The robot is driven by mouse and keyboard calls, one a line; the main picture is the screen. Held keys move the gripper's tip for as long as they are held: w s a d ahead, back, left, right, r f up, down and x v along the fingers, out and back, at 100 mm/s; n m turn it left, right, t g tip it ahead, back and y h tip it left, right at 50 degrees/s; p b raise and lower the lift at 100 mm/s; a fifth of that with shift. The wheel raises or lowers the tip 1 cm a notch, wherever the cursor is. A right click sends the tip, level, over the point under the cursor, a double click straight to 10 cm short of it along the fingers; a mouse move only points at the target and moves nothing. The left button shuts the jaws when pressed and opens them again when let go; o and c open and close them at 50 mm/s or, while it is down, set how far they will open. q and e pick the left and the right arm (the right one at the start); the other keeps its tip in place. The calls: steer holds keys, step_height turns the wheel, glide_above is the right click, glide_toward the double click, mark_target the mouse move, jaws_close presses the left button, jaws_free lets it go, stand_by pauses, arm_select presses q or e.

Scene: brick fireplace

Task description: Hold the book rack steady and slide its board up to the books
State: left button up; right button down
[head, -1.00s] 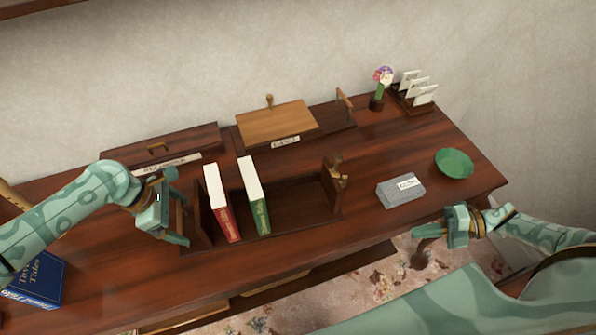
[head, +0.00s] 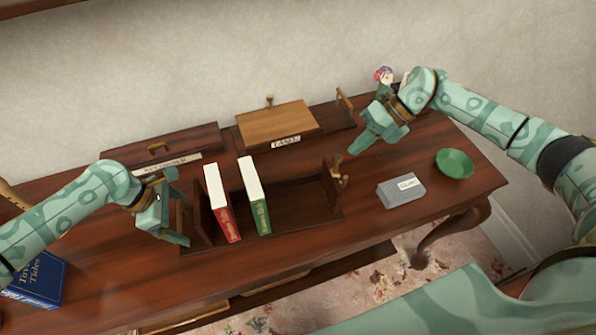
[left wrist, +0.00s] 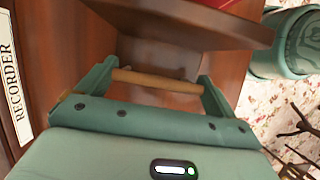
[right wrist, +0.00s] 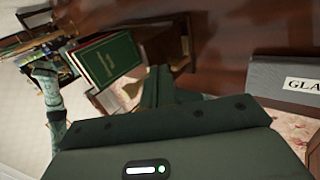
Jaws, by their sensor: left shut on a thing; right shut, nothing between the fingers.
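The dark wooden book rack (head: 295,208) stands on the desk. A red book (head: 222,205) and a green book (head: 255,200) stand upright in its left half; the green one also shows in the right wrist view (right wrist: 112,60). The sliding board (head: 329,184) with its knob stands at the right end, a wide gap from the green book. My left gripper (head: 184,218) is shut on the rack's left end; its fingers close around a wooden edge in the left wrist view (left wrist: 158,81). My right gripper (head: 358,150) is shut and empty, above and right of the board, apart from it.
A grey box (head: 401,191) and green bowl (head: 454,163) sit on the right of the desk. A labelled wooden box (head: 276,125) and the recorder case (head: 160,150) lie behind the rack. Flowers (head: 383,76) stand behind my right arm. A blue book (head: 38,278) lies at left.

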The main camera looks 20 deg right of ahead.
mark_target(327, 164)
steer(key=shift+x, duration=2.8)
steer(key=shift+w+a, duration=0.1)
steer(key=shift+a, duration=2.1)
steer(key=shift+w+a, duration=0.2)
steer(key=shift+a, duration=1.75)
steer(key=shift+w+a, duration=0.2)
steer(key=shift+a, duration=1.8)
